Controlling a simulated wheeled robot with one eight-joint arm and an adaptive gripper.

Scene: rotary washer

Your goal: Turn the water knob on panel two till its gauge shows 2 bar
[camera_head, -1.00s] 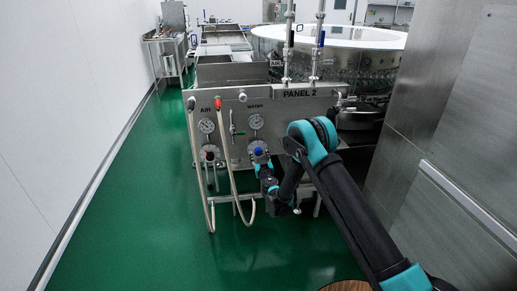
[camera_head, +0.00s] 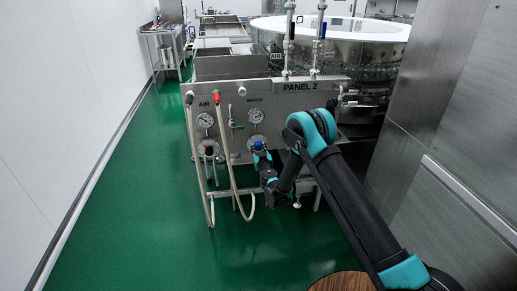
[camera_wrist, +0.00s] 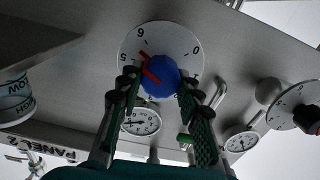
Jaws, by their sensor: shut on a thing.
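The blue water knob (camera_wrist: 160,75) sits on a white numbered dial plate with a red pointer. The pointer lies toward the 5 and 6 side in the upside-down wrist view. My gripper (camera_wrist: 158,88) is shut on the knob, one finger on each side. In the head view the gripper (camera_head: 263,157) is at the blue knob, under the water gauge (camera_head: 255,116) on panel two (camera_head: 300,105). That gauge also shows below the knob in the wrist view (camera_wrist: 142,121). Its needle is too small to read surely.
The air gauge (camera_head: 205,120) and air dial (camera_head: 208,148) are to the left. A red-topped hose (camera_head: 222,140) and a pale hose (camera_head: 195,150) hang in front of the panel. A steel wall (camera_head: 440,120) stands at right. Green floor (camera_head: 130,240) is clear at left.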

